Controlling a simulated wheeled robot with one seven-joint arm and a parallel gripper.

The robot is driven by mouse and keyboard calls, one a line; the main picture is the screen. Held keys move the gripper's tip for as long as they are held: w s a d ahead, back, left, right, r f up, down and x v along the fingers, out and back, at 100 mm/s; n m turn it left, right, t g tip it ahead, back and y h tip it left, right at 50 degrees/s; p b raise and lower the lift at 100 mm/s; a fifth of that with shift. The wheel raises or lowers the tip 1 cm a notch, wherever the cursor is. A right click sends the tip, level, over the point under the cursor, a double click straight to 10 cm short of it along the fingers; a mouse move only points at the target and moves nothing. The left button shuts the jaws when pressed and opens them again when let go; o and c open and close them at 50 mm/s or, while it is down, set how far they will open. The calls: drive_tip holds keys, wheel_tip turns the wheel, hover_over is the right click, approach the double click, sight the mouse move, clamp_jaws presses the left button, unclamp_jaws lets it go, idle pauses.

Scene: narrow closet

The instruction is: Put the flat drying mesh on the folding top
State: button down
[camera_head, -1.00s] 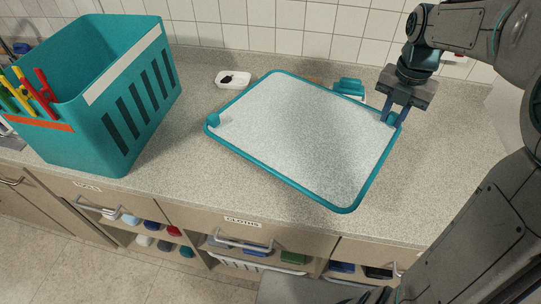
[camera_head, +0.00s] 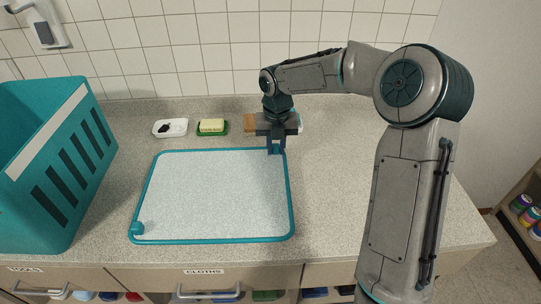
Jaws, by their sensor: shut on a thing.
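The flat drying mesh (camera_head: 215,195) is a pale, fine-grained panel with a teal rim, lying over the speckled counter, which I take as the folding top (camera_head: 345,200). A teal knob (camera_head: 137,228) sits at its front left corner. My gripper (camera_head: 276,148) is shut on the mesh at its back right corner, pointing down. The jaws hide the spot they grip. The mesh looks about level; I cannot tell whether it touches the counter or hangs just above it.
A teal slotted basket (camera_head: 75,165) stands left of the mesh. A white dish (camera_head: 170,128), a yellow sponge (camera_head: 211,126) on a green dish and a brown block (camera_head: 250,123) sit behind it by the tiled wall. The counter is clear to the right.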

drive_tip(key=shift+w+a+f, duration=0.35)
drive_tip(key=shift+w+a, duration=0.15)
drive_tip(key=shift+a, duration=0.05)
wheel_tip(320, 180, down, 4)
drive_tip(key=shift+f+p, duration=0.1)
drive_tip(key=shift+p, duration=0.2)
drive_tip(key=c, duration=1.3)
unclamp_jaws()
drive_tip(key=shift+o, duration=0.2)
